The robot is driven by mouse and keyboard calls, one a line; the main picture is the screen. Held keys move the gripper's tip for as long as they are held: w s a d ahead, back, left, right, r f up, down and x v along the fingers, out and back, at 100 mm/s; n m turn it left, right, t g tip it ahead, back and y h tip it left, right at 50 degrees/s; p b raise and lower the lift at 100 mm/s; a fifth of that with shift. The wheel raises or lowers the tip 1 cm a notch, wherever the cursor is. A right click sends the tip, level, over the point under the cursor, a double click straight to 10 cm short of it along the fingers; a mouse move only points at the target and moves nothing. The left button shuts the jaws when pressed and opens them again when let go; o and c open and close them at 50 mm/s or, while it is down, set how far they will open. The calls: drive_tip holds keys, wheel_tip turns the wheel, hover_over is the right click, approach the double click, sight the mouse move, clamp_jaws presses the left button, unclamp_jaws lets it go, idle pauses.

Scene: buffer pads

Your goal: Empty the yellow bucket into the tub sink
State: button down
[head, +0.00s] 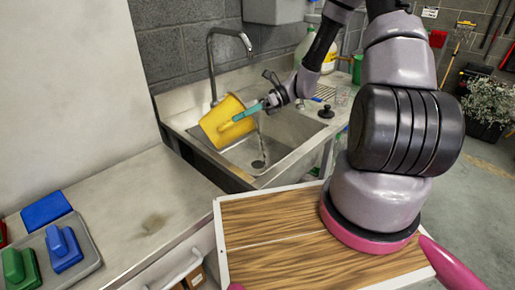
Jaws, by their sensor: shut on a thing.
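The yellow bucket (217,127) is held over the left part of the tub sink (285,155). It is strongly tilted, with its mouth towards the lower right and hidden from clear view. My gripper (246,113), with teal fingers, reaches in from the right and is shut on the bucket. A thin pale streak runs below the bucket's right side towards the dark drain (258,164); I cannot tell for certain whether it is falling water. The inside of the bucket is hidden.
A tall metal faucet (211,65) stands behind the bucket. A dark stopper-like object (326,112) and a glass (343,96) are on the sink's right ledge. A counter (150,205) with green and blue pads lies left.

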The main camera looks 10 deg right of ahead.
drive_tip(key=shift+w+d+f+y+p, duration=0.15)
drive_tip(key=shift+d+f+y+p, duration=0.4)
drive_tip(key=shift+f+y+p, duration=0.15)
